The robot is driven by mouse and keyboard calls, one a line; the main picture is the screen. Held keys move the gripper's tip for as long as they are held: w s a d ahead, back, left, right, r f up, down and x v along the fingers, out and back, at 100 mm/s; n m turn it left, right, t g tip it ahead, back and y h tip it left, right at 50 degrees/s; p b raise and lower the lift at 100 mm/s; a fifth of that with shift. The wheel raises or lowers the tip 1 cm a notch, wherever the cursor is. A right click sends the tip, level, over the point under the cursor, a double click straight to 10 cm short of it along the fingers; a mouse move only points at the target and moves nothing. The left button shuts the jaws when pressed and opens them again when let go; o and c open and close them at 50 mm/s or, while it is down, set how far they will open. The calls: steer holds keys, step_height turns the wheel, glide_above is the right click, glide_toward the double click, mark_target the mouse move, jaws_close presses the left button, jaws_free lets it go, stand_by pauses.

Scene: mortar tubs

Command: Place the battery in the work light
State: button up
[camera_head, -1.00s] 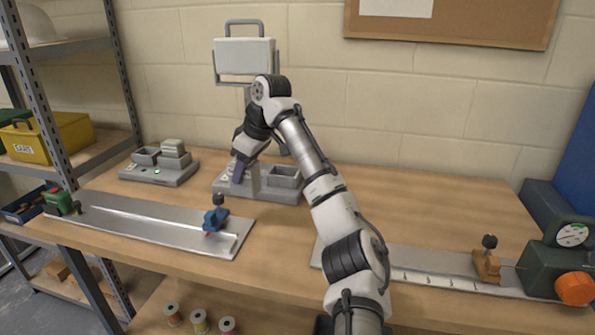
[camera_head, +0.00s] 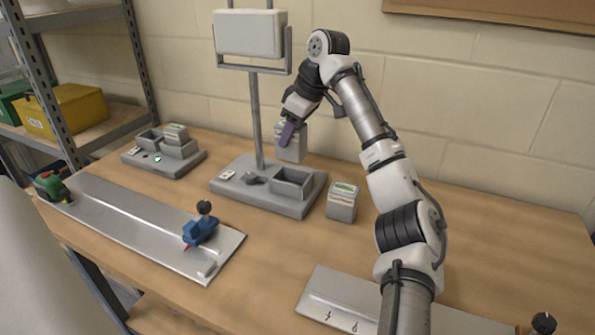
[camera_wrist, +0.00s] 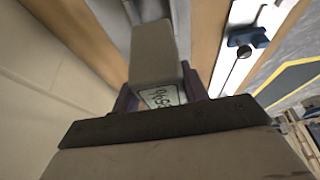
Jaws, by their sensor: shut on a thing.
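The work light has a white lamp head (camera_head: 250,34) on a pole above a grey base (camera_head: 240,195). The base has an open bay (camera_head: 293,183) on its right that looks empty. My gripper (camera_head: 291,132) is shut on a grey battery (camera_head: 291,150) and holds it up, right of the pole and above the rear of the base. In the wrist view the battery (camera_wrist: 152,52) sits between the purple fingers (camera_wrist: 160,95), with a pale marked label. A second battery (camera_head: 342,203), with a green-and-white top, stands on the table right of the base.
A charger (camera_head: 140,160) at the back left holds a battery (camera_head: 178,140) and has a green light. A metal plate (camera_head: 130,225) with a blue clamp (camera_head: 200,232) lies in front. Another plate (camera_head: 340,300) lies front right. The table right of the second battery is mostly clear.

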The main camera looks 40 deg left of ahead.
mark_target(292, 161)
steer(key=shift+s+f+p, duration=0.1)
steer(key=shift+f+p, duration=0.35)
steer(key=shift+f, duration=3.5)
steer(key=shift+f, duration=0.55)
steer(key=o, duration=1.4)
steer(key=shift+r, duration=0.5)
steer(key=b+v, duration=0.1)
steer(key=v, duration=1.1)
steer(key=shift+d, duration=0.1)
